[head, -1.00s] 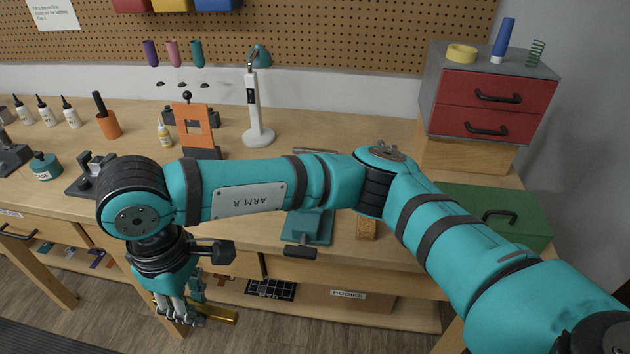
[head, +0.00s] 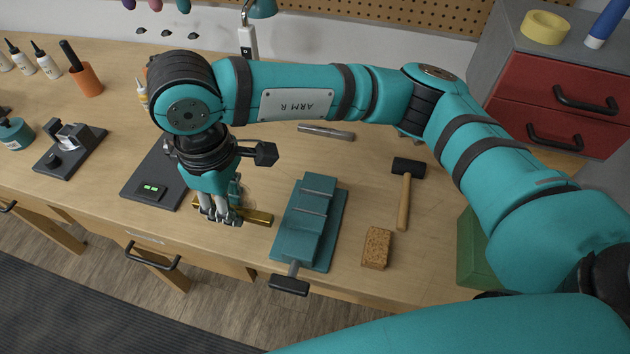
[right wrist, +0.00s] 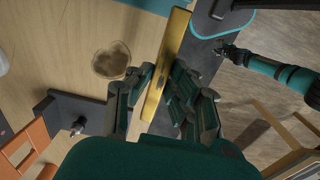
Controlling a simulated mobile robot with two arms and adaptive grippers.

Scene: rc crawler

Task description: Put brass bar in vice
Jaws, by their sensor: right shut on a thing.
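My right gripper (head: 222,216) is shut on the brass bar (head: 259,217), a long golden bar, and holds it near the front edge of the workbench. The bar also shows running diagonally between the fingers in the right wrist view (right wrist: 168,68). The teal vice (head: 308,228) is just right of the bar in the head view, with a black handle at its front. The bar's right end is close to the vice's left side. My left gripper is out of the head view. A teal arm with a dark claw-like end (right wrist: 236,55) shows small in the right wrist view, its opening unclear.
A dark pad with a green display (head: 152,188) is left of the gripper. A hammer (head: 405,185) and a cork-coloured block (head: 377,247) are right of the vice. A metal rod (head: 326,131) lies behind it. Red drawers (head: 560,98) stand at the back right.

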